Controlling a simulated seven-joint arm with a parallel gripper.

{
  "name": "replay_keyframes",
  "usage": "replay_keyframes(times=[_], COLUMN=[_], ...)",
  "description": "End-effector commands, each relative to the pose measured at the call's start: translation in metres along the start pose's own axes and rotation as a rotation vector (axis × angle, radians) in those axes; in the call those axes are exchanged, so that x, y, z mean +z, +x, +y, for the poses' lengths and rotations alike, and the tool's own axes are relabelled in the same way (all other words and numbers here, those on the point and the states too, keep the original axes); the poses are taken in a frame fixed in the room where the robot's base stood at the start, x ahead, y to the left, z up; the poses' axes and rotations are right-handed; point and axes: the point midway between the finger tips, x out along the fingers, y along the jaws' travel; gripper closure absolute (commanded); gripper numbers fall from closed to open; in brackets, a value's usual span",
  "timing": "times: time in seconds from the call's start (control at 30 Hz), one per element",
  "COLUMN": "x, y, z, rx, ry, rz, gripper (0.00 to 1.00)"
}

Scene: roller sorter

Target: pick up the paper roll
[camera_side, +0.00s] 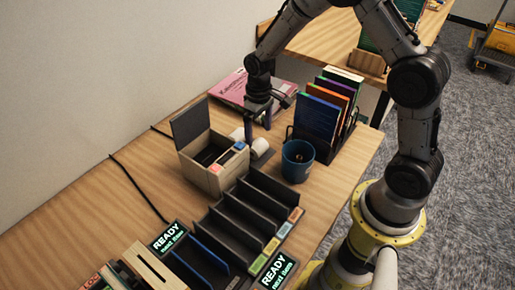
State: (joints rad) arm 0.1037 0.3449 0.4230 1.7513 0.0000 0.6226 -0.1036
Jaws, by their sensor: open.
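The white paper roll (260,147) lies on the table between the open box and the blue cup, partly hidden by my gripper and the box. My gripper (257,128) points down over the roll, with its fingers open and close around or beside it. I cannot tell from this angle whether the fingers touch the roll.
A beige box (207,181) with a raised dark lid stands left of the roll. A blue cup (297,168) and a rack of colored folders (322,108) stand to the right. A pink book (233,88) lies behind. A black slotted sorter (226,234) fills the front.

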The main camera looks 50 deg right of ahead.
Motion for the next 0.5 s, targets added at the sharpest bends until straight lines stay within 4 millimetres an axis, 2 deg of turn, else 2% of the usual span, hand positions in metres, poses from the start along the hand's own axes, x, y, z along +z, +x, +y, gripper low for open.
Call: replay_keyframes(times=[0.17, 0.4, 0.5], x=[0.0, -0.003, -0.003], y=[0.014, 0.047, 0.053], z=[-0.001, -0.002, -0.002], rx=[0.0, 0.0, 0.0], ry=[0.0, 0.0, 0.0], rz=[-0.003, -0.003, 0.0], gripper=[0.0, 0.0, 0.0])
